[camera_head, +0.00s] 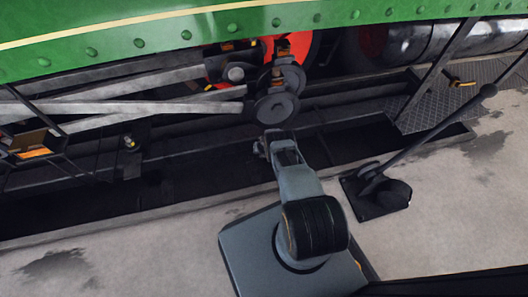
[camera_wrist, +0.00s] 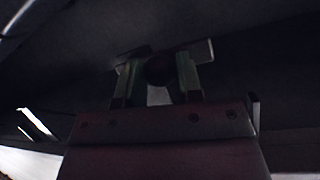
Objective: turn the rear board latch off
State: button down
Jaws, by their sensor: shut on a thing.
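In the wrist view my gripper (camera_wrist: 157,76) has its two fingers on either side of a dark round piece (camera_wrist: 160,69), likely part of the latch, and is shut on it. A thin grey bar shows behind the fingertips, its right end (camera_wrist: 205,50) sticking out past the right finger. The view is very dark, so the latch's shape and turn are hard to tell. In the head view my arm reaches in low beneath the green tram body (camera_head: 260,25); its own links hide the fingertips and the latch there.
A floor lever (camera_head: 430,132) on a black base stands right of my arm. The pit edge runs along the concrete floor (camera_head: 100,265). Wheels and grey rods (camera_head: 150,107) hang close above.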

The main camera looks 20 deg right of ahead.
dwell(0.4)
jog(key=c, duration=1.1)
grip_release()
jog(key=shift+r, duration=0.1)
